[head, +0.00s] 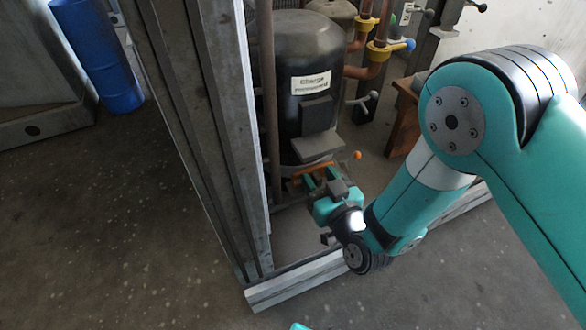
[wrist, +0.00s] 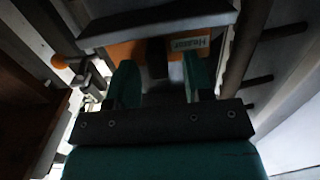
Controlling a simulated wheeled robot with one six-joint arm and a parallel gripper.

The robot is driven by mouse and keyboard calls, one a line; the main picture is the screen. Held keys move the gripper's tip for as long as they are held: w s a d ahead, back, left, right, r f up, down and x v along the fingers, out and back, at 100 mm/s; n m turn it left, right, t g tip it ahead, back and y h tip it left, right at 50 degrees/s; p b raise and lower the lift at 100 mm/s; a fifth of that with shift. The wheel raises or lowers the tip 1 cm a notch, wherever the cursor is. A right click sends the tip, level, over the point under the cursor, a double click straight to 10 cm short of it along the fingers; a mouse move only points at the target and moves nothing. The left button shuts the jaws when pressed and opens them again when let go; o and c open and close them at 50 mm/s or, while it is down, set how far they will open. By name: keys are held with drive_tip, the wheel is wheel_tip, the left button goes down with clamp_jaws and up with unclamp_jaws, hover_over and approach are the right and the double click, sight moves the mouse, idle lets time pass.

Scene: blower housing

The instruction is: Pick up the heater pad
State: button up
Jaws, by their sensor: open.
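The heater pad is orange, with a pale label reading "Heater" in the wrist view (wrist: 130,50). In the head view a thin orange strip of it (head: 314,168) shows low against the black cylinder, under a grey ledge. My gripper (head: 313,182) is just in front of it, inside the frame. In the wrist view the two teal fingers of my gripper (wrist: 162,78) stand apart, pointing at the pad, with a dark gap between them. Part of the pad is hidden by the ledge and the fingers. I cannot tell whether the fingers touch it.
The black cylinder (head: 304,60) carries a grey ledge (head: 318,148) close above my gripper. A grey metal post (head: 200,120) and a thin brown pipe (head: 268,100) stand at the left. An orange knob (head: 357,155) is close on the right. A frame rail (head: 300,280) runs along the floor.

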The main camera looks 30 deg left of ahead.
drive_tip(key=shift+c, duration=0.5)
clamp_jaws()
drive_tip(key=shift+r, duration=0.15)
